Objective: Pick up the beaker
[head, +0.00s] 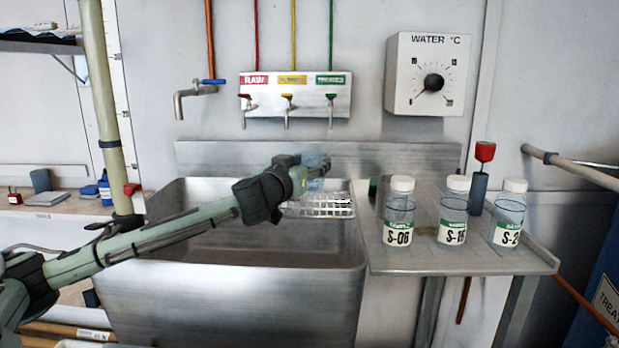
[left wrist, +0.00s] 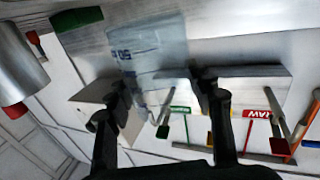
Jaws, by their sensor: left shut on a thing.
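The beaker (head: 318,162) is clear with a faint blue tint. In the head view it is at the end of my left arm, above the back right of the sink. In the left wrist view the beaker (left wrist: 150,55) shows blue printed marks and sits between the two dark fingers. My left gripper (head: 301,172) is shut on it; the gripper also shows in the left wrist view (left wrist: 163,90). The beaker's far side is hard to make out. My right gripper is not in view.
A wire rack (head: 322,206) lies under the beaker at the sink (head: 265,258). Capped bottles labelled S-06 (head: 398,212), S-15 (head: 453,212) and a third (head: 509,214) stand on the steel side shelf (head: 400,262). Taps (head: 287,103) hang on the wall behind.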

